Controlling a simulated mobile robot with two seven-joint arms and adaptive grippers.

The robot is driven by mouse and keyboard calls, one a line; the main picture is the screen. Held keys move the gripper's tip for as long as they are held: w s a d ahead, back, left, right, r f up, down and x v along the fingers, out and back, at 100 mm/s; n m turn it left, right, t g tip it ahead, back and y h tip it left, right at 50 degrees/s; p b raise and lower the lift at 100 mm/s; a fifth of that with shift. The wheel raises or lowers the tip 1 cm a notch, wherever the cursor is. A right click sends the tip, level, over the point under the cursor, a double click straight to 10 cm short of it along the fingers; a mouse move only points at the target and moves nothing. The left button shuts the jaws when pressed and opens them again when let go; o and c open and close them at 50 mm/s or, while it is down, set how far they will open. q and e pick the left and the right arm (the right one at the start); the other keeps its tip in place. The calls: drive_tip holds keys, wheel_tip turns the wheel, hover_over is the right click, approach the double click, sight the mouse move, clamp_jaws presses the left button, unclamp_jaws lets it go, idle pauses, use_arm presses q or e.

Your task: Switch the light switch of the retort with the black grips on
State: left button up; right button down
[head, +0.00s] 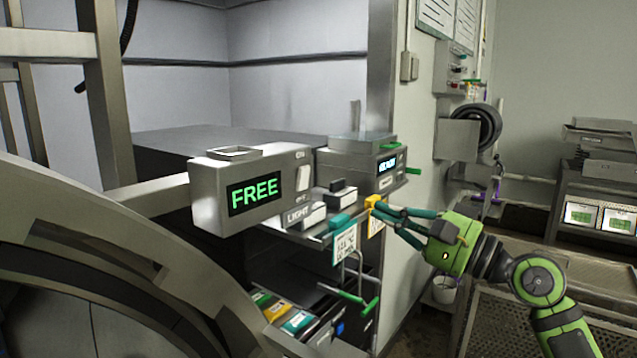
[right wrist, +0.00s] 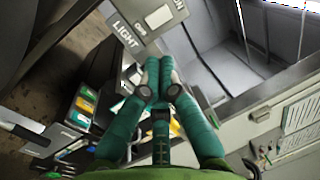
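A grey control box (head: 220,190) with a green FREE display (head: 254,192) faces me at the middle of the head view. A pale rocker (head: 303,178) is on its right side. In the right wrist view the LIGHT label (right wrist: 125,33) and a white rocker (right wrist: 158,17) lie just beyond my fingertips. My right gripper (right wrist: 158,72) has its teal fingers together and empty, apart from the switch. In the head view it is right of the box. I cannot make out black grips. My left gripper is not in view.
A second box with a lit blue-white display (head: 387,165) stands behind, to the right. Hanging tags (head: 345,243) and a green-handled hook (head: 355,298) are below. A round metal rim (head: 90,235) fills the lower left. Coloured-label folders (head: 297,322) sit low in the middle.

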sight(306, 172)
drive_tip(key=p+x, duration=0.6)
drive_tip(key=x, duration=0.7)
drive_tip(key=shift+w+d, duration=0.1)
drive_tip(key=shift+d, duration=0.05)
drive_tip(key=shift+w+a, duration=0.35)
drive_tip(key=shift+a, duration=0.15)
drive_tip(key=shift+w+a+r, duration=0.15)
drive_tip(key=shift+a+r, duration=0.1)
drive_tip(key=shift+r, duration=0.05)
drive_tip(key=shift+d+r, duration=0.15)
drive_tip(key=shift+d, duration=0.05)
drive_tip(key=shift+a+r, duration=0.1)
drive_tip(key=shift+r, duration=0.1)
